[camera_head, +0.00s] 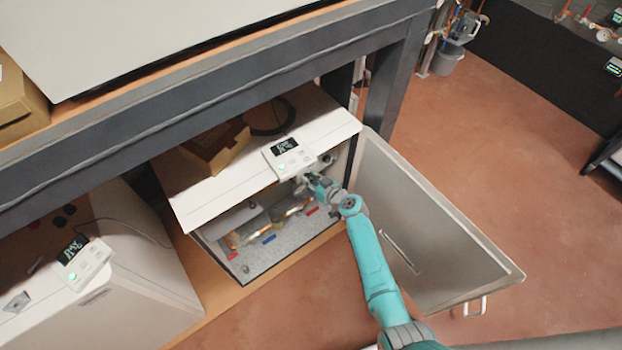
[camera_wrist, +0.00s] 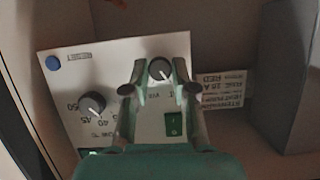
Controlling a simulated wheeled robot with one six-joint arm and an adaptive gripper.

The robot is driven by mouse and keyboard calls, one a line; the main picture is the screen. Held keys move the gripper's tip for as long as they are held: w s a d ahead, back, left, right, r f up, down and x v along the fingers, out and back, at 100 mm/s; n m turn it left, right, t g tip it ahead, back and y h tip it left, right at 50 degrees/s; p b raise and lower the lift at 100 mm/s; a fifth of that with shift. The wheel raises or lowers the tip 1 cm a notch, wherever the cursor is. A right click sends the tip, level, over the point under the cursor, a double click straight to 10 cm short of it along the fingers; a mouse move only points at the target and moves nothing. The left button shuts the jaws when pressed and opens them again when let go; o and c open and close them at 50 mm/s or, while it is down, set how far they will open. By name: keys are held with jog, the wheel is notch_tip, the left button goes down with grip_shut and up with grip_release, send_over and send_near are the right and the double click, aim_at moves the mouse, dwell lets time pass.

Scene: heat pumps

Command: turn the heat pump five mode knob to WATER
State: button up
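In the wrist view, a white control panel (camera_wrist: 75,70) carries a small dark mode knob (camera_wrist: 160,69) with a white pointer line aimed down and to the right. Partly hidden lettering lies below it. My gripper (camera_wrist: 160,74) is open, one finger on each side of this knob, with a gap visible on both sides. I cannot tell how far the fingertips are from the panel. In the head view my gripper (camera_head: 312,180) is at the upper front opening of the middle heat pump (camera_head: 192,204); the knob is hidden there.
A larger temperature knob (camera_wrist: 92,103), a blue RESET button (camera_wrist: 54,63) and a green switch (camera_wrist: 174,125) are nearby on the panel. The heat pump's open door (camera_head: 425,220) stands right of my arm. A cardboard box (camera_head: 215,147) and a controller (camera_head: 288,155) lie on top.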

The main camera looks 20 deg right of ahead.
grip_shut()
jog(key=m, duration=0.1)
jog(key=m+y, duration=0.2)
jog(key=m, duration=0.1)
jog(key=shift+w+d+g, duration=0.1)
jog(key=shift+d+g, duration=0.15)
jog(key=shift+g, duration=0.05)
jog(key=m+y, duration=0.2)
jog(key=m, duration=0.1)
jog(key=m+y, duration=0.1)
jog(key=shift+d+f+m, duration=0.1)
jog(key=shift+f+m, duration=0.15)
jog(key=shift+m, duration=0.05)
dwell(0.4)
jog(key=o, duration=0.8)
grip_release()
